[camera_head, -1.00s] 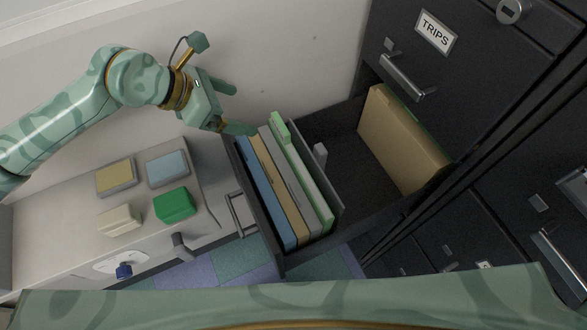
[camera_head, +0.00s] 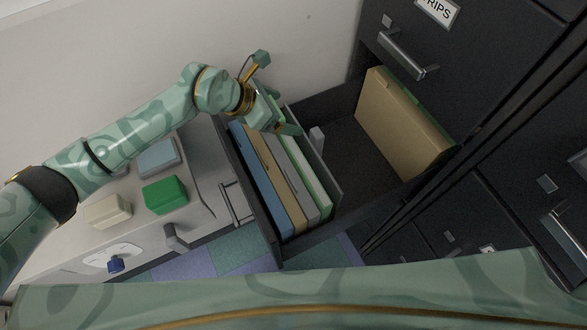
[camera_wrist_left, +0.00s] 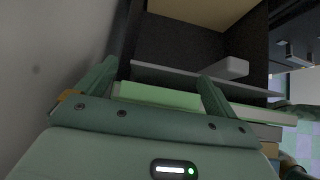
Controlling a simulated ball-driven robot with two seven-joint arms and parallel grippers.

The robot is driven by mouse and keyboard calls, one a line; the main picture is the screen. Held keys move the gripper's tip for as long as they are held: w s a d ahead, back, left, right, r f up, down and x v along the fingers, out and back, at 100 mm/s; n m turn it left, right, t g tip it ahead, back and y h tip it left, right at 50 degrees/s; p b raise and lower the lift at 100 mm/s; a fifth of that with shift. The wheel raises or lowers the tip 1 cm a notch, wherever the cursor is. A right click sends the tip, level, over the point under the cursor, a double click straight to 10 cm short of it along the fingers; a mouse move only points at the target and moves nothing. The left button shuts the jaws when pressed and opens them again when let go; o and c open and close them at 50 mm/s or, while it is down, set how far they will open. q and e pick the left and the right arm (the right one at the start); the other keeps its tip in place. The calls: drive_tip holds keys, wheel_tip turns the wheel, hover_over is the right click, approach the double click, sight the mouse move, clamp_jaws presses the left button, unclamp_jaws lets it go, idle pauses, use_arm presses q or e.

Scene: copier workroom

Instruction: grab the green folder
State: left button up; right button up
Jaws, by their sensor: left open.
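The green folder (camera_head: 312,180) stands upright in the open drawer, rightmost in a row behind blue, tan and grey folders. Its light green top edge also shows in the wrist view (camera_wrist_left: 160,97). My left gripper (camera_head: 283,112) is open and empty at the far end of this row, over the folder tops. In the wrist view the left gripper's fingers (camera_wrist_left: 158,74) are apart, with part of the green edge between them. I cannot tell whether the fingers straddle the folder. The gripper hides the folder's far end in the head view. My right gripper is not in view.
A grey divider (camera_head: 317,139) stands right of the row. Beyond an empty drawer space, a thick tan folder (camera_head: 400,125) leans against the drawer's right end. The white wall is close behind. A counter at left holds a green box (camera_head: 165,195) and a cream box (camera_head: 108,211).

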use_arm(q)
drive_tip(key=shift+c, duration=0.3)
drive_tip(key=shift+r, duration=0.1)
drive_tip(key=c, duration=1.6)
